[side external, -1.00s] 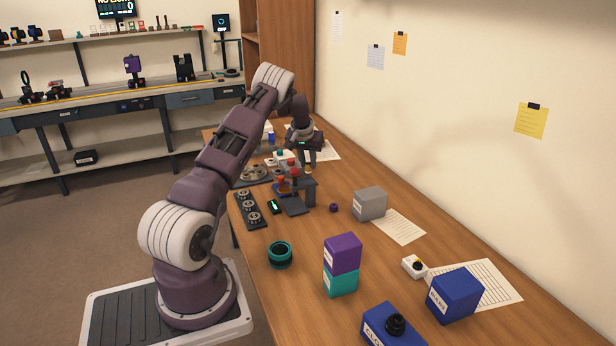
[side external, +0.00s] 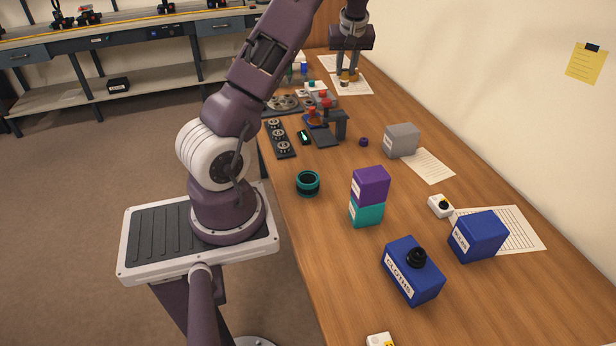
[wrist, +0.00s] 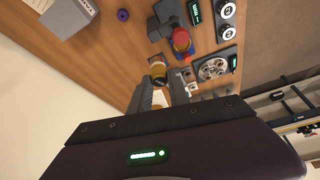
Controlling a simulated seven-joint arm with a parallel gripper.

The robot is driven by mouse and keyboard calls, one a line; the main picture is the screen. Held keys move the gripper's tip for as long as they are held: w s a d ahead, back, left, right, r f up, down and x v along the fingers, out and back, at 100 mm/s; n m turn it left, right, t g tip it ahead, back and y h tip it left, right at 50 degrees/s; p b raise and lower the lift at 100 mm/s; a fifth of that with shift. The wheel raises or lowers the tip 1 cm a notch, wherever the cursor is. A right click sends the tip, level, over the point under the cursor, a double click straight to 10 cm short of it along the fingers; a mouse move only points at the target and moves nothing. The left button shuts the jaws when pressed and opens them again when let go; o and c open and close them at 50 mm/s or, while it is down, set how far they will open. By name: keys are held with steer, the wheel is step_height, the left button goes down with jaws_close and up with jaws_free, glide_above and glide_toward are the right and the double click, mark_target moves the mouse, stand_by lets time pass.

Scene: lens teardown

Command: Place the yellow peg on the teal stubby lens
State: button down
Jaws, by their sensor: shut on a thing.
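The teal stubby lens (side external: 308,184) stands upright on the table near its left edge, with a dark open top. The wrist view does not show it. My gripper (side external: 348,76) is at the far part of the table, well away from the lens. It is shut on the yellow peg (side external: 346,79), which sits between the fingertips. In the wrist view my gripper (wrist: 160,80) has the yellow peg (wrist: 158,67), with a dark part, at the finger ends.
A dark stand (side external: 340,124) with red and orange parts and a tray of round parts (side external: 277,139) lie between my gripper and the lens. A purple box (side external: 371,184) on a teal box (side external: 367,213) stands right of the lens. A grey box (side external: 401,141) stands farther back.

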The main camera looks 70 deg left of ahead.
steer(key=s+d+r+n+g, duration=0.1)
steer(key=s+d+n+g, duration=0.2)
steer(key=s+d+n, duration=0.6)
steer(key=n+g+h, duration=0.2)
steer(key=n, duration=0.3)
glide_above(310, 178)
step_height(310, 178, down, 15)
steer(key=shift+s+f, duration=0.1)
steer(key=c, duration=1.2)
jaws_free()
steer(key=shift+c, duration=0.2)
